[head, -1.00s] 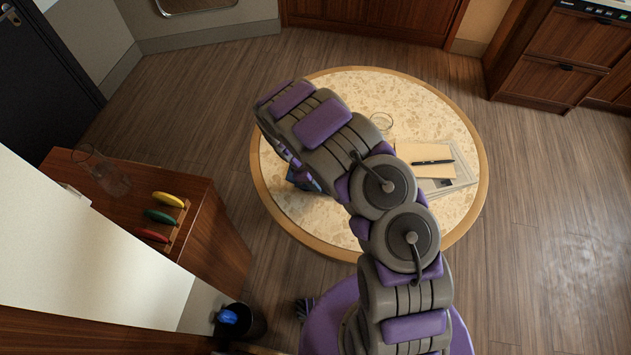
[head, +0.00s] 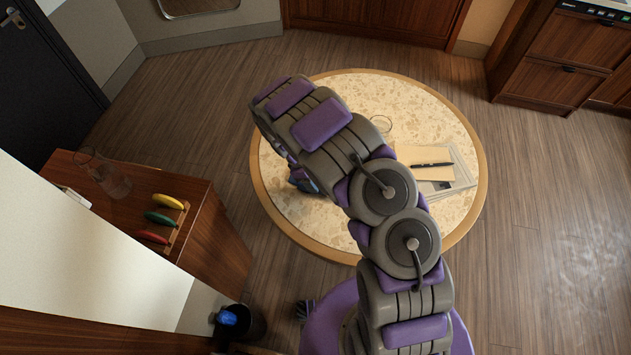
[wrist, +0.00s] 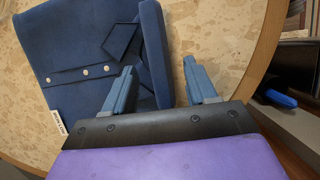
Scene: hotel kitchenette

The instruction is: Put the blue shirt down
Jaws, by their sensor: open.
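The blue shirt (wrist: 95,50) lies folded on the round speckled table (wrist: 215,35), with its buttons and a pocket-like flap showing in the wrist view. My gripper (wrist: 160,82) is open, its two blue-grey fingers apart. The left finger overlaps the shirt's right part in the picture; the right finger is over bare table. I cannot tell whether the left finger touches the cloth. In the head view my arm covers most of the shirt; only a small dark blue bit (head: 303,181) shows below the arm at the table's left side.
On the table's right side are a brown envelope or pad with a pen (head: 430,164), papers beneath and a clear glass (head: 381,124). A wooden cabinet (head: 130,200) at left bears a glass carafe (head: 108,178) and colored items on a rack. A bin (head: 240,322) holds something blue.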

